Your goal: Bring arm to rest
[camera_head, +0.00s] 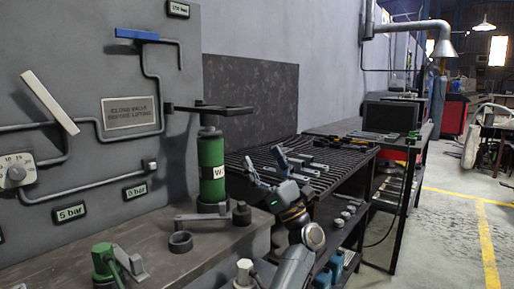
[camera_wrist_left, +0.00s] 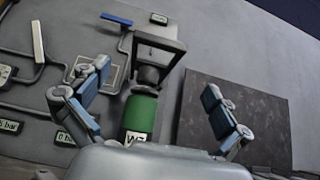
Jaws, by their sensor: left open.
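My left gripper (camera_head: 268,165) is open and empty in the head view. It is raised in front of the slatted bench, to the right of a green cylinder (camera_head: 211,165) with a white label. In the left wrist view the two fingers of my left gripper (camera_wrist_left: 155,105) are spread wide. The green cylinder (camera_wrist_left: 140,112) shows between and beyond them, under a dark frame, and nothing is held. Whether the fingers are clear of the cylinder by much is hard to tell. My right gripper is not in view.
A wall panel (camera_head: 95,185) with pipes, a gauge and a blue lever (camera_head: 137,34) stands at left. A grey bench (camera_head: 185,262) carries a dark ring (camera_head: 180,242) and a green fitting (camera_head: 104,262). Galvanized brackets lie on the slatted bench (camera_head: 240,159). The floor at right is open.

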